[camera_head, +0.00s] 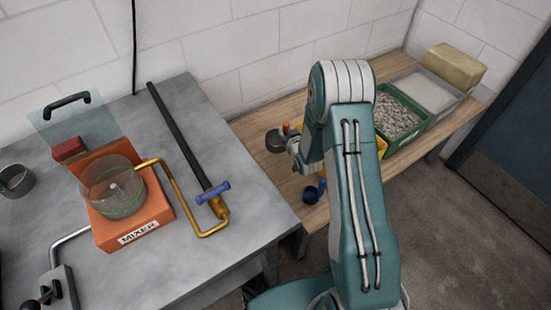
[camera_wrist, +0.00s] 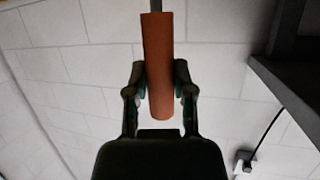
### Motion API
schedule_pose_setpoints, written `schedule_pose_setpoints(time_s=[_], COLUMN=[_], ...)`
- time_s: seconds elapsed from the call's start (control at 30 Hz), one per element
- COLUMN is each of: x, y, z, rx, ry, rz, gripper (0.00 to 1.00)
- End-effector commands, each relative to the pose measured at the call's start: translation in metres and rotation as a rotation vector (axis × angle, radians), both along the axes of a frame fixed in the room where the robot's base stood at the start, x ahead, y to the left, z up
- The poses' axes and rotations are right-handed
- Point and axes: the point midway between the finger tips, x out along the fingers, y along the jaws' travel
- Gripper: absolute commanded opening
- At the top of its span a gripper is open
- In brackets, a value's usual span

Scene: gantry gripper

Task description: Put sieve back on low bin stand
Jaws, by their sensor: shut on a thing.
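In the wrist view my gripper (camera_wrist: 160,92) is shut on an orange-brown cylindrical handle (camera_wrist: 158,50), with a thin grey rod running up from it out of the picture. I take this to be the sieve's handle; its mesh is not in the wrist view. In the head view a small orange end (camera_head: 286,127) and a dark round thing (camera_head: 275,142) show beside my gripper, but I cannot tell whether the round thing is the sieve. The low wooden bin stand (camera_head: 262,121) runs along the wall. My arm hides part of it and most of my gripper.
A green bin of gravel (camera_head: 420,128) and a grey bin (camera_head: 447,108) stand at the stand's right. The metal table (camera_head: 222,150) with an orange mixer (camera_head: 135,215) and yellow crank (camera_head: 172,190) is at left.

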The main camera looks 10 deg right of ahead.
Motion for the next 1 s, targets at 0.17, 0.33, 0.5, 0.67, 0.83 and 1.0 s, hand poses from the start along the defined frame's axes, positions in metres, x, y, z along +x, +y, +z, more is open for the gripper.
schedule_pose_setpoints(time_s=[0.17,0.33,0.5,0.67,0.83,1.0], x=[0.003,0.003,0.004,0.003,0.003,0.003], y=[-0.001,0.0,0.0,0.0,0.0,0.0], z=[-0.026,-0.055,-0.069,-0.094,-0.107,-0.107], rx=[-0.007,-0.008,-0.007,-0.008,-0.008,-0.008], ry=[0.014,0.013,0.01,0.013,0.009,0.009], rz=[0.01,0.01,0.01,0.01,0.009,0.009], gripper=[0.0,0.0,0.0,0.0,0.0,0.0])
